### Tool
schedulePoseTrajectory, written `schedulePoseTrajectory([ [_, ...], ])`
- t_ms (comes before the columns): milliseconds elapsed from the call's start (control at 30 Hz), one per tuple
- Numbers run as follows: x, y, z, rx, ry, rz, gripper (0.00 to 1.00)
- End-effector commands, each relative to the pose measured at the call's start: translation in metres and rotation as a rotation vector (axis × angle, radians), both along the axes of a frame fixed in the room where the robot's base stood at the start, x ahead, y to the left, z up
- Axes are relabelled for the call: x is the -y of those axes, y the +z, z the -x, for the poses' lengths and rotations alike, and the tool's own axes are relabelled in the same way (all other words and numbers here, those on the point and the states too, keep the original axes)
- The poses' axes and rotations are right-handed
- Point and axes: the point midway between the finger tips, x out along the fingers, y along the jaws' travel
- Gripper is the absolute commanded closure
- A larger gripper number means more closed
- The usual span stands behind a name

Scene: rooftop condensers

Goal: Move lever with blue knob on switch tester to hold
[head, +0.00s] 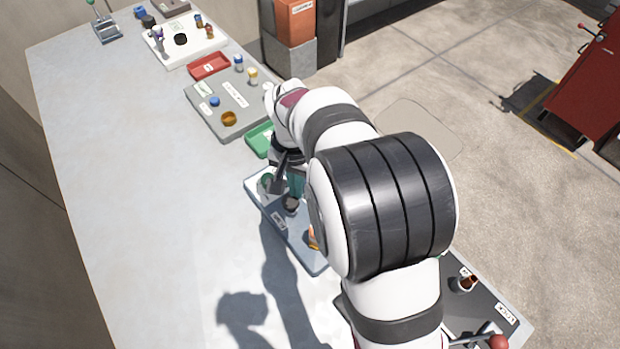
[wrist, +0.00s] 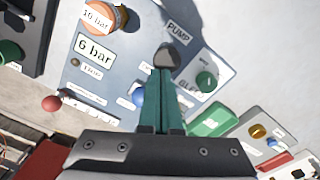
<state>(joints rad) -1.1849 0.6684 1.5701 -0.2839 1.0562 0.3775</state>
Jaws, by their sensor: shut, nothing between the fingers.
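My gripper (head: 295,187) is shut and empty, pointing down over the blue-grey panel (head: 262,207). In the wrist view its teal fingers (wrist: 163,95) end right by a dark grey knob (wrist: 168,56); I cannot tell whether they touch. A blue round part (wrist: 138,96) shows on that panel, partly hidden behind the fingers. The panel carries the words PUMP and 6 bar, and a green knob (wrist: 207,81). I cannot read a switch tester label or a hold mark. Another small blue knob (head: 215,101) sits on the grey panel (head: 196,117).
A green tray (head: 259,140) and a red tray (head: 209,66) lie farther along the bench (head: 130,190). A white panel (head: 186,55) and a lever device (head: 107,30) stand at the far end. A dark panel (head: 478,312) is nearer. The bench's left side is clear.

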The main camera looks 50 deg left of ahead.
Motion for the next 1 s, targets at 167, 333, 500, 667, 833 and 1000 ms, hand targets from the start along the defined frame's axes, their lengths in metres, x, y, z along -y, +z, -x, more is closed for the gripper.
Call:
schedulePoseTrajectory([
  [167,0.0,0.0,-0.005,0.0,0.0,0.0,1.0],
  [333,0.0,0.0,-0.011,0.0,-0.001,0.0,1.0],
  [500,0.0,0.0,-0.017,-0.001,-0.001,0.0,1.0],
  [667,0.0,0.0,-0.017,0.0,0.001,0.001,1.0],
  [833,0.0,0.0,-0.017,0.001,0.001,0.0,1.0],
  [1000,0.0,0.0,-0.012,0.002,0.001,-0.001,1.0],
])
